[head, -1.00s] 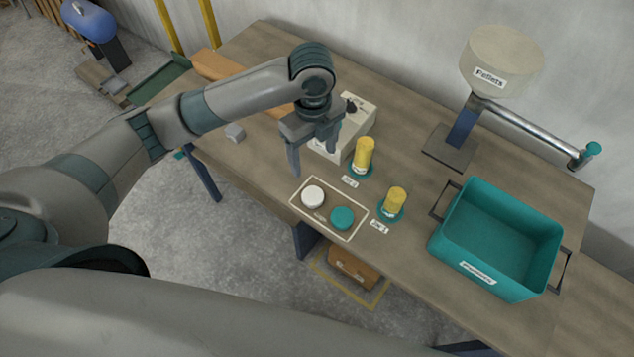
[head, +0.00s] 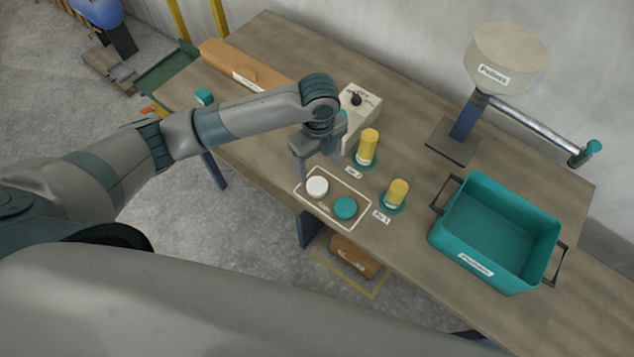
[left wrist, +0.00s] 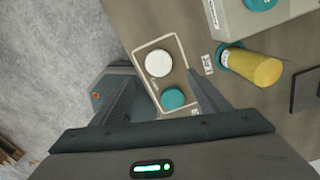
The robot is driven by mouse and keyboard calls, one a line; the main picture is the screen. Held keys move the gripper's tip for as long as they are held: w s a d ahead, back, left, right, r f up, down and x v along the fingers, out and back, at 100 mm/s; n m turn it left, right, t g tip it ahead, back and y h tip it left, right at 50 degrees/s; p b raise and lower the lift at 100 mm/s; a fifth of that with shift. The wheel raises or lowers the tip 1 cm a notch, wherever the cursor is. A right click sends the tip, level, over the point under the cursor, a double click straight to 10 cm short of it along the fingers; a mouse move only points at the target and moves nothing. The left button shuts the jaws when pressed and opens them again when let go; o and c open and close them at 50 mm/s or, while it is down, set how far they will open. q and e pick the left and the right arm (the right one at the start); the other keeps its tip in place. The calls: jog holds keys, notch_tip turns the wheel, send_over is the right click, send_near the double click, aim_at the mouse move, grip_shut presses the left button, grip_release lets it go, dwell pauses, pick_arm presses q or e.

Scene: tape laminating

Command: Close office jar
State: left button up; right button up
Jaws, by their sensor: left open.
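A white lid (head: 317,187) and a teal lid (head: 345,208) lie side by side inside a pale rectangular outline (head: 327,221) near the table's front edge. Both lids also show in the left wrist view, the white one (left wrist: 158,63) above the teal one (left wrist: 172,98). Two yellow jars stand upright on teal round bases, one farther back (head: 367,146) and one nearer (head: 397,193). One yellow jar (left wrist: 262,68) shows in the left wrist view. My left gripper (head: 318,172) is open and empty, pointing down above the lid area. My right gripper is not in view.
A pale box with a dark knob (head: 362,103) stands just behind my left gripper. A teal bin (head: 505,225) with dark handles is at the right, and a labelled hopper on a stand (head: 508,58) behind it.

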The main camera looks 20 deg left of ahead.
pick_arm(q)
send_over(317, 185)
jog(key=shift+w+d+f+p, duration=0.1)
jog(key=shift+f+p, duration=0.15)
jog(key=shift+f, duration=0.9)
jog(key=shift+d+f+p, duration=0.1)
jog(key=shift+f+p, duration=0.1)
jog(key=shift+f, duration=0.95)
jog(key=shift+a+f+p, duration=0.1)
jog(key=shift+f+p, duration=0.4)
jog(key=shift+p, duration=0.05)
jog(key=f+p, duration=0.1)
jog(key=f, duration=0.2)
jog(key=shift+s, duration=0.2)
jog(key=shift+f, duration=0.6)
jog(key=c, duration=1.1)
